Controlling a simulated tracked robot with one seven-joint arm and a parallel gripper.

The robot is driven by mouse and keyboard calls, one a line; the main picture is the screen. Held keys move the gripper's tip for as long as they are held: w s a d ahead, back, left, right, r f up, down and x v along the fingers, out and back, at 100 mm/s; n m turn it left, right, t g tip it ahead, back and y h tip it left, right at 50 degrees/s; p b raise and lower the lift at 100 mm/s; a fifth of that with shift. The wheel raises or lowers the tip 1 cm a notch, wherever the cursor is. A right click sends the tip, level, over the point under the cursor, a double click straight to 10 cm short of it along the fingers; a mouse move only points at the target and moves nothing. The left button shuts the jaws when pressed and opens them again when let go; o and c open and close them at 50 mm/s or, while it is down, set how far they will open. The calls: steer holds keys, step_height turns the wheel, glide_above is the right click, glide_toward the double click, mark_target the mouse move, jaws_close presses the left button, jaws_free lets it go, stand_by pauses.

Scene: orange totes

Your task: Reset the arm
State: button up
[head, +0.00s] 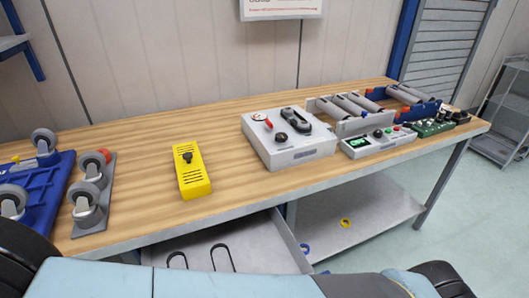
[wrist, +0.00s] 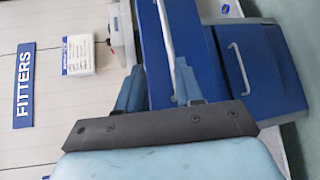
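My gripper (wrist: 158,78) shows in the wrist view, with two blue-grey fingers standing apart on a dark bar. Nothing is between the fingers except the background, so it is open and empty. Behind it are a blue cabinet (wrist: 245,65) and a pale panelled wall; this view looks turned on its side. In the head view, part of my light blue arm crosses the bottom edge, and the gripper itself is not seen there.
A wooden workbench (head: 225,118) holds a yellow box (head: 192,172), a grey control box (head: 290,150), rollers (head: 355,103), a green-screened device (head: 378,142) and caster wheels on a blue base (head: 40,190). The bench's middle has bare room.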

steer(key=w+d+r+m+g+h, duration=0.1)
steer(key=w+r+m+g+h, duration=0.15)
steer(key=w+r+g, duration=0.5)
steer(key=w+d+r+m+g+h, duration=0.1)
steer(key=w+r+m+g, duration=0.25)
steer(key=w+r, duration=0.75)
steer(key=w+d+r+m+g+y, duration=0.3)
steer(key=w+d+r+m+y, duration=0.35)
steer(key=w+d, duration=0.65)
steer(key=d+r+m+t+y, duration=0.1)
steer(key=d+r+t, duration=0.1)
steer(key=d+r, duration=0.4)
steer(key=d+r+m+t+y, duration=0.1)
steer(key=d+r+t+y, duration=0.1)
steer(key=d+r, duration=0.5)
steer(key=d+t, duration=0.1)
steer(key=d, duration=0.5)
steer(key=shift+d+r+m, duration=0.2)
steer(key=shift+d+m, duration=0.15)
steer(key=shift+a, duration=0.15)
